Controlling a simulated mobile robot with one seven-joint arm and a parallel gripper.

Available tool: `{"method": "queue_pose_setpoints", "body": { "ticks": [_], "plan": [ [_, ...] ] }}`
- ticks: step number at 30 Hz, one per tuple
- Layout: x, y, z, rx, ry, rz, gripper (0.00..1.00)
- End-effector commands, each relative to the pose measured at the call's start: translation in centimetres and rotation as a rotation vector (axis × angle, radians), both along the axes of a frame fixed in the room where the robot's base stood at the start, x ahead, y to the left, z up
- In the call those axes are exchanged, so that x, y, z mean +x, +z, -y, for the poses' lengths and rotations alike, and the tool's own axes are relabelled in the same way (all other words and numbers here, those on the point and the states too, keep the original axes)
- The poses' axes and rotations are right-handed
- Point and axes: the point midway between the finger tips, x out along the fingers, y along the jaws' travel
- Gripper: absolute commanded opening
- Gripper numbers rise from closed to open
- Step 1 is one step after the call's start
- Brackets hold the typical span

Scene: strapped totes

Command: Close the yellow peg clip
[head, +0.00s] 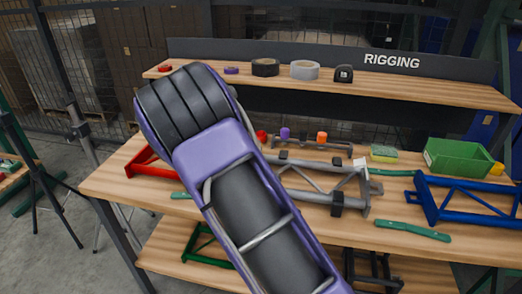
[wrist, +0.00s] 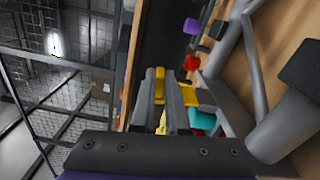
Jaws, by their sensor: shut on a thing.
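The yellow peg clip (wrist: 189,95) shows in the wrist view between and just beyond my fingers. My gripper (wrist: 165,92) is shut on it, with dark grey fingers on either side of the yellow part. The fingers cover much of the clip, so I cannot tell whether its jaws are open or closed. In the head view my purple and black arm hides the gripper and the yellow clip.
A red clip (wrist: 192,62) and a purple clip (wrist: 191,26) lie close by. A teal piece (wrist: 203,120) sits beside the fingers. Grey frame tubes (wrist: 285,125) stand at right. In the head view, a green bin (head: 459,158) and blue frame (head: 470,197) occupy the bench's right.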

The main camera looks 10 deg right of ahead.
Motion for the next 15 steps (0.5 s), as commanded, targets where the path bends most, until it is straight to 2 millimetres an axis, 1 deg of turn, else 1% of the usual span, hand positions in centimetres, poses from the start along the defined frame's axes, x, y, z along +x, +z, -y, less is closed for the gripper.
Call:
{"method": "queue_pose_setpoints", "body": {
  "ticks": [5,15],
  "plan": [
    [0.4,0.4,-0.9,-0.155,0.000,-0.063,0.00],
    [1.0,0.2,-2.5,-0.455,0.001,-0.188,0.00]
  ]
}}
